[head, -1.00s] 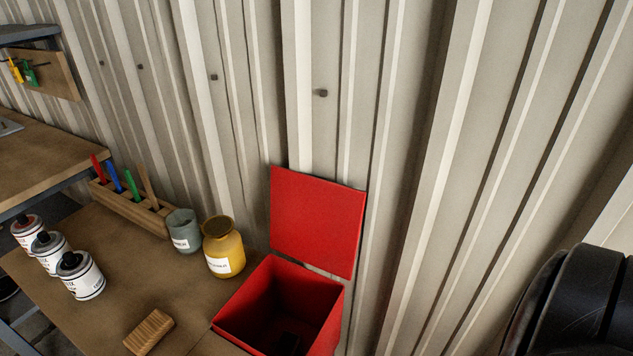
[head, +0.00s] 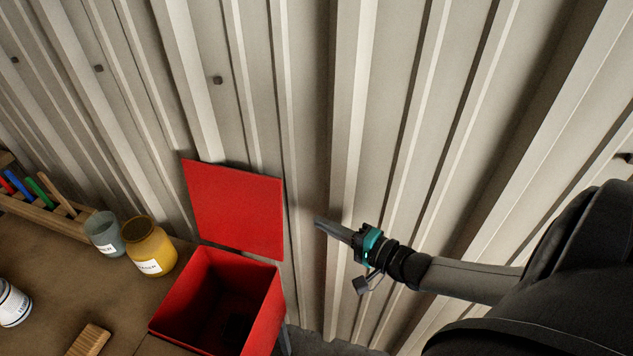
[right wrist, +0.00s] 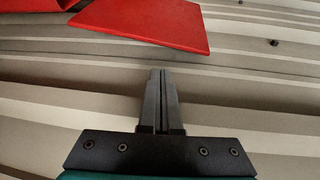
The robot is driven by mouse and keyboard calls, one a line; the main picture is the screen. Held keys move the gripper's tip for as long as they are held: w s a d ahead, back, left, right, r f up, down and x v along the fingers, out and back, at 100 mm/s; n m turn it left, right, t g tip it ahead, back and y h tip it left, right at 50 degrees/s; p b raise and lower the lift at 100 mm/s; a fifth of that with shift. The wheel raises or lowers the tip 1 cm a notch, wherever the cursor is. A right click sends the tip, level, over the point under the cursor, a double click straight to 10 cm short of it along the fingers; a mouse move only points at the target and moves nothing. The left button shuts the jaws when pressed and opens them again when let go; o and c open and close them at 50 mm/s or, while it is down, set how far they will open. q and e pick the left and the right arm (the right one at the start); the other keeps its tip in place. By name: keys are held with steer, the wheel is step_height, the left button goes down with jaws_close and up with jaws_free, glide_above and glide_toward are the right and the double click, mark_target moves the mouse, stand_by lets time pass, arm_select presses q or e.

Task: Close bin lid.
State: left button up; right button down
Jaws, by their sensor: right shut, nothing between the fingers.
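The red bin (head: 262,318) stands at the right end of the workbench, open at the top, with a dark thing at its bottom. Its red lid (head: 236,210) is raised, standing up at the bin's back edge close to the corrugated wall. In the right wrist view the lid (right wrist: 150,20) shows at the top, with a bit of the bin (right wrist: 30,4) at the upper left corner. My right gripper (head: 319,222) is shut and empty, to the right of the lid and apart from it in the picture. In the right wrist view its fingers (right wrist: 160,75) are together, below the lid. My left gripper is not in view.
A yellow jar (head: 152,248) and a grey cup (head: 104,232) stand left of the bin. A wooden block (head: 88,341), a white can (head: 12,304) and a wooden marker rack (head: 45,215) are farther left. The corrugated wall (head: 300,120) runs behind everything.

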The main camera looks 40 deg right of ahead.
arm_select(q)
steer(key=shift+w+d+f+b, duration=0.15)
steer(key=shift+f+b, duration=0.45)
steer(key=shift+b, duration=0.05)
arm_select(e)
steer(key=shift+m+t+y, duration=0.3)
steer(key=shift+m+t, duration=0.1)
steer(key=shift+m, duration=0.1)
steer(key=shift+w+a+r, duration=0.4)
steer(key=shift+w+a, duration=0.1)
steer(key=shift+w, duration=1.1)
steer(key=shift+w+a+r, duration=0.35)
steer(key=shift+w+a, duration=0.15)
steer(key=shift+w, duration=1.1)
steer(key=shift+w+a+r, duration=0.4)
steer(key=shift+w+a, duration=0.1)
steer(key=shift+w, duration=1.1)
